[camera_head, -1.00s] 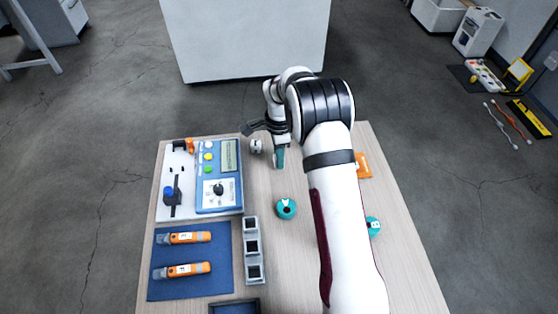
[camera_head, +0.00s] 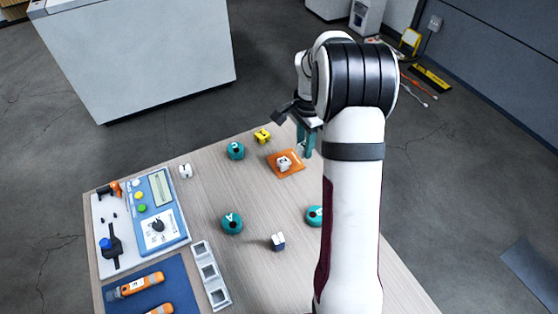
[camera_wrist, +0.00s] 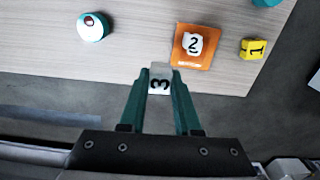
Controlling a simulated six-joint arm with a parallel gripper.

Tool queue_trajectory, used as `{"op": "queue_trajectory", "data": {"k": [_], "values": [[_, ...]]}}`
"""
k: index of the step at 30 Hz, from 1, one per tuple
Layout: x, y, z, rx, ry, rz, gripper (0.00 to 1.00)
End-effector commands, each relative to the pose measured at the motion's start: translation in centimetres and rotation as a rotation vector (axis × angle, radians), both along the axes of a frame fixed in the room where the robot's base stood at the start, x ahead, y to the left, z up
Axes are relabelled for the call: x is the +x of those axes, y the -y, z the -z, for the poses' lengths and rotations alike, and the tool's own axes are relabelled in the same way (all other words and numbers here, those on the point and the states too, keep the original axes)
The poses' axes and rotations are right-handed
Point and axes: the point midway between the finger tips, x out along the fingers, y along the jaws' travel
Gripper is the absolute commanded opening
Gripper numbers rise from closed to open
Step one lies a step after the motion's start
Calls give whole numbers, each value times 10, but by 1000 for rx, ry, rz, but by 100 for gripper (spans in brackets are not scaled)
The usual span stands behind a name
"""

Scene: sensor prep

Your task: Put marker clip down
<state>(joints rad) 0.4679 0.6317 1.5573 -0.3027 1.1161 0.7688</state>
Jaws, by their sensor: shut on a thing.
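My gripper (camera_wrist: 160,72) is shut on a small whitish marker clip (camera_wrist: 160,84) marked 3. The clip sits between the teal fingertips in the wrist view. In the head view my gripper (camera_head: 306,140) is at the far right edge of the table, right of an orange pad (camera_head: 297,170); the held clip cannot be made out there. A white clip (camera_head: 283,163) marked 2 sits on the pad. It also shows in the wrist view (camera_wrist: 192,42), ahead and right of the held clip. A yellow clip (camera_head: 262,135) marked 1 stands beyond the pad.
Teal round holders (camera_head: 236,150), (camera_head: 232,223), (camera_head: 315,215) stand on the table (camera_head: 265,200). A white clip (camera_head: 186,171) and a blue-white clip (camera_head: 278,242) stand apart. A blue meter (camera_head: 158,222) and grey slotted block (camera_head: 211,275) are at left. The table edge drops to the floor near my gripper.

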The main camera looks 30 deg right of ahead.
Motion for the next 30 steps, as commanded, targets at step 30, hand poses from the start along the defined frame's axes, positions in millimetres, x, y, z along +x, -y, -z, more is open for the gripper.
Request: {"op": "queue_trajectory", "data": {"k": [30], "values": [[55,5,107,0,0,33,0]]}}
